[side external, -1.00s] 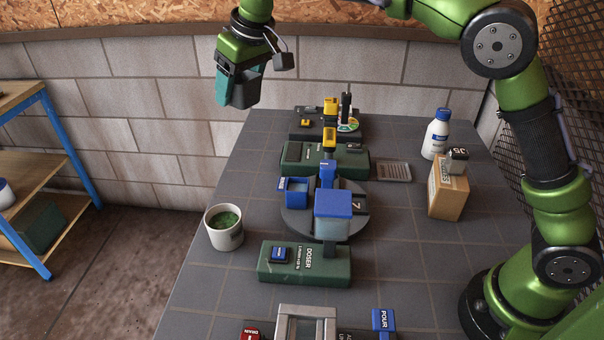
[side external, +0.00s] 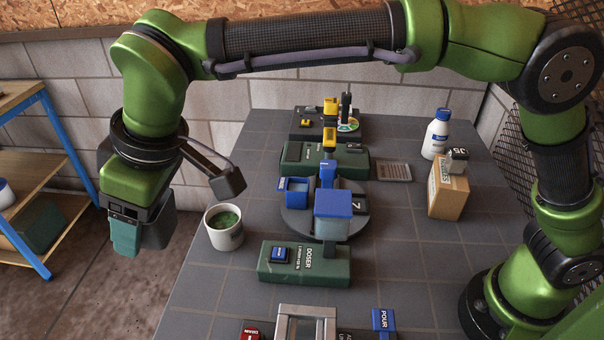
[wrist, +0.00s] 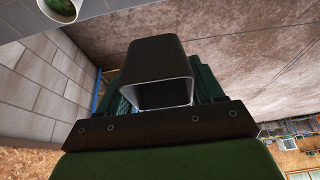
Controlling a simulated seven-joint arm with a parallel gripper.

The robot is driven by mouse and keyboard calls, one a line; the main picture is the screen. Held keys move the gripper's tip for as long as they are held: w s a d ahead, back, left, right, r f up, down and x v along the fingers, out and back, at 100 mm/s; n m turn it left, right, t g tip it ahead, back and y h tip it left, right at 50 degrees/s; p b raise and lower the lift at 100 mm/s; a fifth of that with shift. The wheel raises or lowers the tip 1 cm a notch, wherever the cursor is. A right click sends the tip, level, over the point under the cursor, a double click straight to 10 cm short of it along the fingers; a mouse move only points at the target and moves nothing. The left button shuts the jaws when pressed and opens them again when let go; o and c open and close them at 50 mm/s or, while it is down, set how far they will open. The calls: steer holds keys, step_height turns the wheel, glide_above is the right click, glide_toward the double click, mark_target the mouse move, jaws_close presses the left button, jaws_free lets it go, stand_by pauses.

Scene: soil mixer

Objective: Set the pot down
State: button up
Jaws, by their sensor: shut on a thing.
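My gripper (side external: 138,238) has teal fingers and is shut on a dark, square, tapered pot (side external: 158,234). It holds the pot in the air left of the table, beyond the table's left edge. In the wrist view the pot (wrist: 153,60) sits between the two fingers, with its light-edged open end toward the camera. In the side view the fingers hide part of it. A white round pot (side external: 224,238) with green contents stands on the grey table (side external: 215,290) near its left edge, right of my gripper.
A green doser (side external: 305,265) and a turntable with blue parts (side external: 333,205) fill the table's middle. A white bottle (side external: 436,135) and a cardboard box (side external: 448,190) stand at right. A wooden shelf (side external: 35,235) with blue legs stands at far left.

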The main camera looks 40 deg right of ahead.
mark_target(189, 324)
step_height(189, 324, down, 25)
stand_by(0.4)
steer(key=shift+f, duration=0.2)
steer(key=o, duration=1)
